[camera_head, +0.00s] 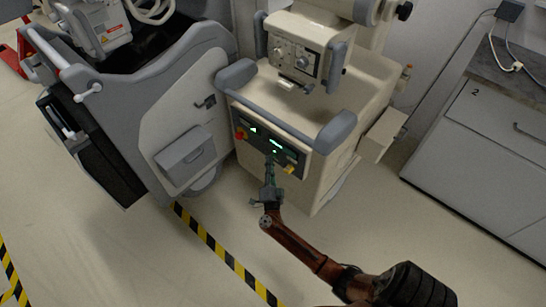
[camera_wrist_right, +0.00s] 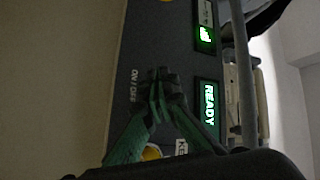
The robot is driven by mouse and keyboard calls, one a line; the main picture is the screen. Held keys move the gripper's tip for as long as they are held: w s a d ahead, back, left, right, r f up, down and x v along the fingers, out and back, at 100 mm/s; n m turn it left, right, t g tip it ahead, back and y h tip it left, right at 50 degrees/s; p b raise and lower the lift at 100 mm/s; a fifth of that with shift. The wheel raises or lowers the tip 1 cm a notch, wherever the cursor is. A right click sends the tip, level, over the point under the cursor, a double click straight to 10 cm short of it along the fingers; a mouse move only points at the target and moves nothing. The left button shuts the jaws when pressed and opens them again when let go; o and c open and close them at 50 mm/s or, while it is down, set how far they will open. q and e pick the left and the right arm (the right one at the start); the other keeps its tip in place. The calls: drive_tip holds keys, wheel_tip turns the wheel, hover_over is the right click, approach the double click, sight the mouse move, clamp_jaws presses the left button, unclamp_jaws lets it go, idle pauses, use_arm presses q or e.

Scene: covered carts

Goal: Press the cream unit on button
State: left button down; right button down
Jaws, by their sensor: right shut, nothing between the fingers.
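The cream unit (camera_head: 325,104) stands in the upper middle of the head view. Its dark control panel (camera_head: 262,138) faces me and fills the middle of the right wrist view (camera_wrist_right: 150,45). The panel carries the label ON / OFF (camera_wrist_right: 134,90) and a lit green display reading READY (camera_wrist_right: 208,104). My right gripper (camera_head: 270,160) is shut and empty, its fingertips (camera_wrist_right: 160,80) at the panel right beside the ON / OFF label. They hide the spot beneath them, so the on button is not visible. I cannot tell whether they touch the panel. My left gripper is not in view.
A yellow knob (camera_wrist_right: 152,153) sits near the fingers, beside a KEY label. A second green display (camera_wrist_right: 205,36) is lit. A grey machine (camera_head: 180,125) stands left of the cream unit, a grey cabinet (camera_head: 480,140) to the right. Yellow-black tape (camera_head: 220,252) crosses the open floor.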

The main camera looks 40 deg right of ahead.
drive_tip(key=shift+d, duration=0.45)
idle(0.5)
drive_tip(key=shift+a, duration=0.1)
drive_tip(key=shift+a+p, duration=0.35)
drive_tip(key=shift+a, duration=0.45)
drive_tip(key=a, duration=0.5)
drive_tip(key=shift+s+p, duration=0.25)
drive_tip(key=shift+p, duration=0.1)
idle(0.5)
